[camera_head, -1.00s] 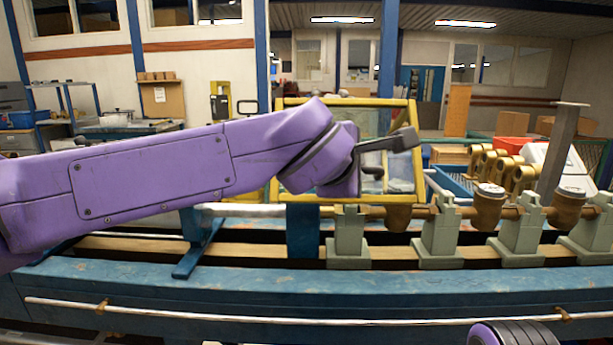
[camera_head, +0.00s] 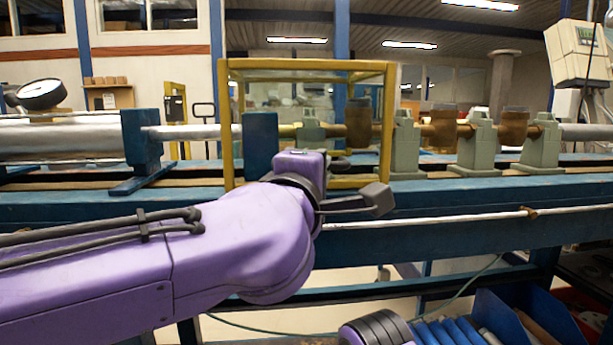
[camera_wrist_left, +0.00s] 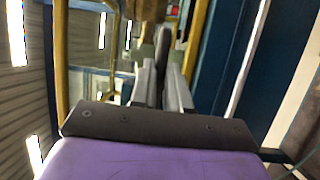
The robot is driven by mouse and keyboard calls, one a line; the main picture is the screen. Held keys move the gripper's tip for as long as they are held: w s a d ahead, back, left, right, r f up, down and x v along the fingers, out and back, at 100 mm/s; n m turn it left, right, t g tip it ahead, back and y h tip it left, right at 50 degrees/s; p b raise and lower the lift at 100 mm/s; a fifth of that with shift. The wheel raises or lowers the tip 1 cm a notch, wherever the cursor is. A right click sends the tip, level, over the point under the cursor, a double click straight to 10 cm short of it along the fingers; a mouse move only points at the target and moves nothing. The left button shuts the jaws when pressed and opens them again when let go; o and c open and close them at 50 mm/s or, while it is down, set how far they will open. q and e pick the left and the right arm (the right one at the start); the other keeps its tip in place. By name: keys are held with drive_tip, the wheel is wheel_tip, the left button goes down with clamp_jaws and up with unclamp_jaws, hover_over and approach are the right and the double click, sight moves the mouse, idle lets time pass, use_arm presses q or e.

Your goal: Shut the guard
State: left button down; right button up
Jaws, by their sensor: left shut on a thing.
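The guard (camera_head: 305,65) is a yellow frame with clear panels. In the head view it stands upright around part of the meter line, its lower edge near the bench's front. My left gripper (camera_wrist_left: 163,75) shows in the wrist view, shut on a dark handle (camera_wrist_left: 163,42) of the guard. In the head view my purple left wrist hides the fingers and the guard's lower middle. Yellow frame bars also run along the left of the wrist view. My right gripper is out of view; only a purple part of my right arm shows at the bottom.
The blue bench (camera_head: 450,232) runs across the head view. Brass meters (camera_head: 437,130) and grey-green supports (camera_head: 481,145) stand along the pipe right of the guard.

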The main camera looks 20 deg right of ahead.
use_arm(q)
drive_tip(key=shift+d+f, duration=0.15)
drive_tip(key=shift+f, duration=0.55)
drive_tip(key=c, duration=1.1)
unclamp_jaws()
drive_tip(key=shift+r, duration=0.1)
drive_tip(key=shift+r, duration=0.1)
drive_tip(key=v, duration=1)
drive_tip(key=shift+a+p, duration=0.25)
drive_tip(key=shift+p, duration=0.2)
drive_tip(key=shift+s, duration=0.1)
